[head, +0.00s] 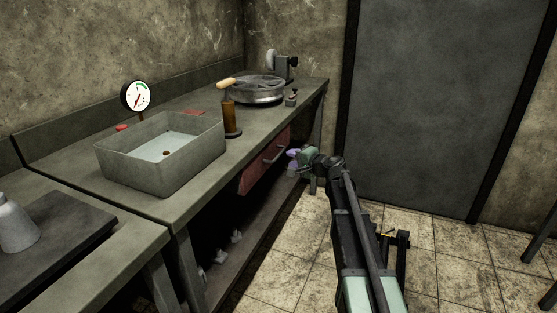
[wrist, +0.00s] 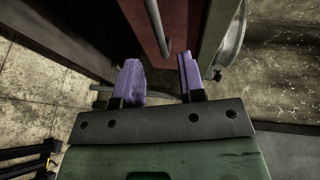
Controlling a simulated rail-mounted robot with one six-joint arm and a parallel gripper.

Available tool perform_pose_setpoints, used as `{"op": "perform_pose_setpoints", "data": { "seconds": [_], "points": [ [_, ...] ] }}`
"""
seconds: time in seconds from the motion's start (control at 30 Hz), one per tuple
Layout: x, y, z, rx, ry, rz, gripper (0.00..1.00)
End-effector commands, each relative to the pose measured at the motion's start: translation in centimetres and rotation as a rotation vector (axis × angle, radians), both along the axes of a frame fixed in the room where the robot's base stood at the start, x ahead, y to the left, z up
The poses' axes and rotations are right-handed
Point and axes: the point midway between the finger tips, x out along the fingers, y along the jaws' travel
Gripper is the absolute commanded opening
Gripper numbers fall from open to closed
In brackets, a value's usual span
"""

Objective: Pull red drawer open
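The red drawer (head: 258,174) sits under the worktop of the grey bench, with a metal bar handle (head: 274,154) across its front. In the wrist view the red drawer front (wrist: 183,22) is at the top, and the handle (wrist: 157,27) hangs into the space ahead of the fingers. My gripper (head: 294,159) is just right of the handle at about its height. Its two purple fingers (wrist: 160,78) are spread apart with nothing gripped between them. The handle end lies between the finger lines in the picture; I cannot tell whether it touches either finger.
The bench top (head: 190,196) carries a grey basin (head: 135,170), a pressure gauge (head: 136,96), a brown cylinder (head: 231,120) and a round metal pan (head: 258,97). A lower shelf (head: 232,262) runs beneath. The tiled floor (head: 285,262) in front is mostly clear.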

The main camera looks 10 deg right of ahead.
Motion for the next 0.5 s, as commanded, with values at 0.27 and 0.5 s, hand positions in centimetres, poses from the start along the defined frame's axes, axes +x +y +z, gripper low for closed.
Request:
{"op": "perform_pose_setpoints", "data": {
  "seconds": [0.27,0.5],
  "points": [
    [5.4,3.0,-1.4,-0.001,0.0,0.002,0.37],
    [6.3,3.8,-1.5,-0.001,0.001,0.002,0.37]
  ]
}}
